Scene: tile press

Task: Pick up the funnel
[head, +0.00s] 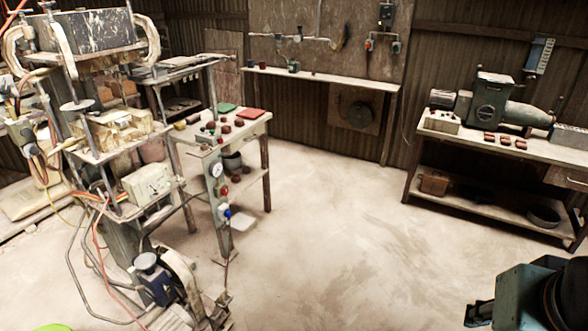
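I cannot make out a funnel for certain in the head view; the small items on the benches are too small to tell apart. A teal and black part of my arm shows at the bottom right corner. The dark piece at its left end looks like my gripper (479,314), partly cut off by the frame's lower edge. Its fingers are too dark and small to show whether they are open or shut. It is over the floor, apart from the benches.
A tall tile press (122,155) with hoses stands at left, beside a small table (255,128) with red and green pieces. A workbench (555,150) with a green machine (489,98) stands at right. A narrow shelf (320,77) is at the back. The middle floor is clear.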

